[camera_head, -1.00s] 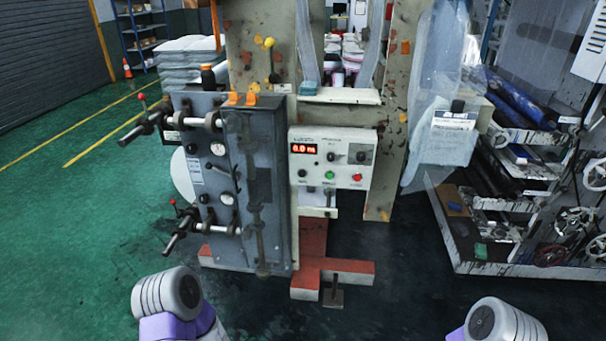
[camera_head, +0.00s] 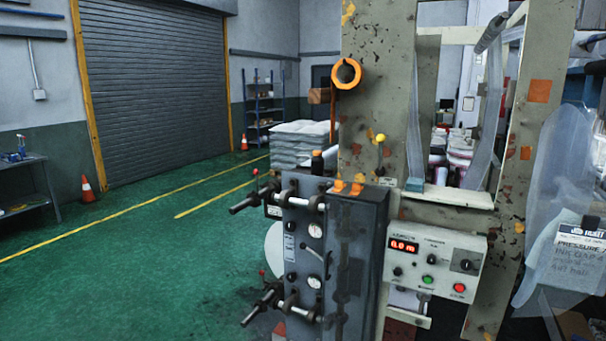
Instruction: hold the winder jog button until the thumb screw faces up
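The control panel (camera_head: 440,255) is a pale box on the front of the machine frame, at the lower right. It has a red lit display (camera_head: 404,246), a green button (camera_head: 428,279), a red button (camera_head: 459,287), dark knobs and a black selector on a light plate. I cannot read which control is the winder jog button. An orange ring-shaped core end (camera_head: 346,73) sticks out high on the frame's left post; I cannot make out a thumb screw on it. Neither of my grippers is in view.
A grey cabinet (camera_head: 345,262) with gauges and protruding handles (camera_head: 252,200) stands left of the panel. A clear plastic sheet with a sign (camera_head: 577,255) hangs at the right. White stacked sacks (camera_head: 297,148) stand behind.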

